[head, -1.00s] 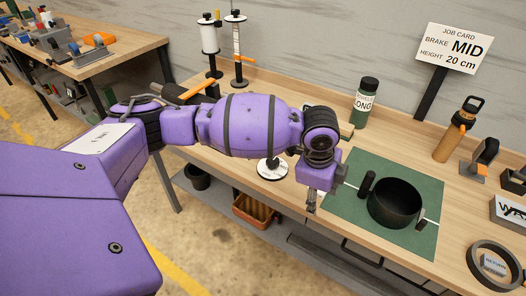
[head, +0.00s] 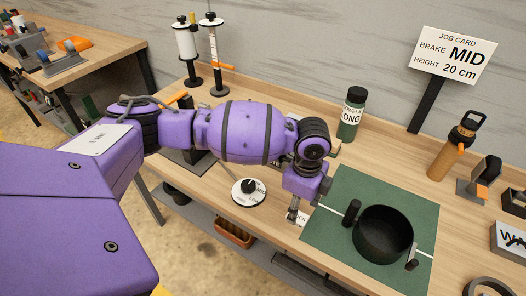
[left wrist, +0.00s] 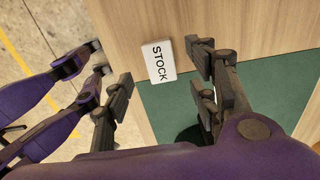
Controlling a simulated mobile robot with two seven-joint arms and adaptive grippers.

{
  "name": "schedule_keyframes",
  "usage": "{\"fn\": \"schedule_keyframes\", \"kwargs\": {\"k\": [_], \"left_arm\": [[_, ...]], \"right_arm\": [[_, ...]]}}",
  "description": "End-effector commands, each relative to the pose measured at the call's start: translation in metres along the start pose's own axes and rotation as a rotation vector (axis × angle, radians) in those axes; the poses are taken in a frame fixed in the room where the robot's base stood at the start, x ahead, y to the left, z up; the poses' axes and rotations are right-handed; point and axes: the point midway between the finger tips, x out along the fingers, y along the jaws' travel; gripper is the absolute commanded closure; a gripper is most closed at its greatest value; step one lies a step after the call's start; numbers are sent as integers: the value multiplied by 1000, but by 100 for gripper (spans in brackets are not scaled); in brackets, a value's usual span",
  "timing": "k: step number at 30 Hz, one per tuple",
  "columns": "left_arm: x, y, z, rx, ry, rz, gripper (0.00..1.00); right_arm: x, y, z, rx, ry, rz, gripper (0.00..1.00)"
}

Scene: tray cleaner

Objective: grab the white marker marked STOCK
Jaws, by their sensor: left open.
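In the head view only a small white part of the marker (head: 303,218) shows beside my left gripper (head: 293,214). In the left wrist view my left gripper (left wrist: 155,80) is open, with dark fingers on both sides of the marker and nothing held. The height between fingers and marker is hard to tell. My right gripper is not seen.
The green mat (head: 330,212) holds a black round pot (head: 382,236). A white disc with a black knob (head: 249,192) lies left of my gripper. A green bottle (head: 351,117), an orange bottle (head: 452,152) and a job card (head: 453,55) stand behind. The bench's front edge is close.

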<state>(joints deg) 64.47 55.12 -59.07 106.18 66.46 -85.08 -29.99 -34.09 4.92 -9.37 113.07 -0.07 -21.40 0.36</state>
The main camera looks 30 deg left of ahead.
Motion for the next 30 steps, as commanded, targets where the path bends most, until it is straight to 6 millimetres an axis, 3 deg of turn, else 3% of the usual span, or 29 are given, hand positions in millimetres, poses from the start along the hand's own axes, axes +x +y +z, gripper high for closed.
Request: {"fn": "schedule_keyframes", "kwargs": {"k": [7,14,24,30], "left_arm": [[36,2,0,0,0,1,47],[39,2,0,1,-1,-2,47],[38,1,0,1,0,-4,90],[37,1,0,1,0,-4,91]], "right_arm": [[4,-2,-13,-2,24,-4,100],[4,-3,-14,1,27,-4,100],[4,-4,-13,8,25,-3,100],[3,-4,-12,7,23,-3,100]]}}
